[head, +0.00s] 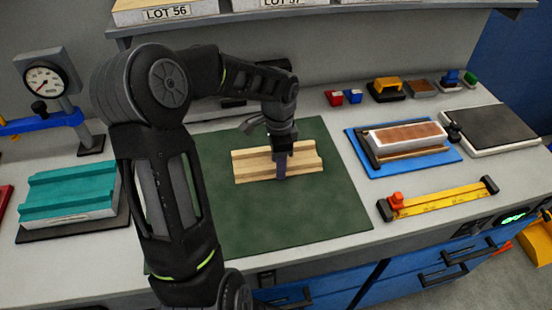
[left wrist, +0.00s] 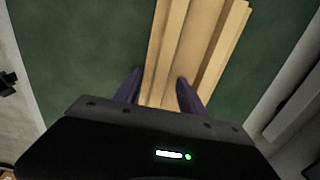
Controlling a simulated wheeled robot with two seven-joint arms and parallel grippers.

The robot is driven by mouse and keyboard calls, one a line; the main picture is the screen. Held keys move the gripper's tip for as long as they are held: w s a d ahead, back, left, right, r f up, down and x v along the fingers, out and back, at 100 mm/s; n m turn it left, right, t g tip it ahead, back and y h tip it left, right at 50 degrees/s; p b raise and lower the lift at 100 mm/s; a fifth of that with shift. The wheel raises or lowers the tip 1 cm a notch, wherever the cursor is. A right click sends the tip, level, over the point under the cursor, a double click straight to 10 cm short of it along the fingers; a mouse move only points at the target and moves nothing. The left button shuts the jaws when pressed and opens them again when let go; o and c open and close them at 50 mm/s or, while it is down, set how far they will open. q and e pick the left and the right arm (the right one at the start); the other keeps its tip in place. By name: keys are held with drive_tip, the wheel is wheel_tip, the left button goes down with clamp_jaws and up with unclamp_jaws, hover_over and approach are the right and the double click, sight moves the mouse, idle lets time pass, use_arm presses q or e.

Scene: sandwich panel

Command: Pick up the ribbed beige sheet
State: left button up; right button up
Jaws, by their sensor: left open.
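The ribbed beige sheet (head: 248,167) lies flat on the green mat (head: 320,215) in the head view. It also shows in the left wrist view (left wrist: 197,50), its ribs running away from the gripper. My left gripper (head: 281,175) is over the middle of the sheet, pointing down. In the left wrist view its two dark fingers (left wrist: 157,90) are apart, one on the left of the sheet's near part and one over its right part. The gripper is open; whether the fingers touch the sheet I cannot tell. My right gripper is in neither view.
A teal ribbed panel (head: 70,190) on a dark plate and a dial gauge (head: 43,80) stand at the left. A blue tray (head: 449,158) holds a brown-topped panel (head: 405,135). A yellow bar (head: 440,201) lies front right. A shelf (head: 225,22) runs above the back.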

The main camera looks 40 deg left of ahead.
use_arm(q)
drive_tip(key=shift+c, duration=0.3)
clamp_jaws()
drive_tip(key=shift+r, duration=0.1)
idle(0.4)
wheel_tip(320, 180, up, 10)
drive_tip(key=b, duration=0.1)
idle(0.3)
idle(0.5)
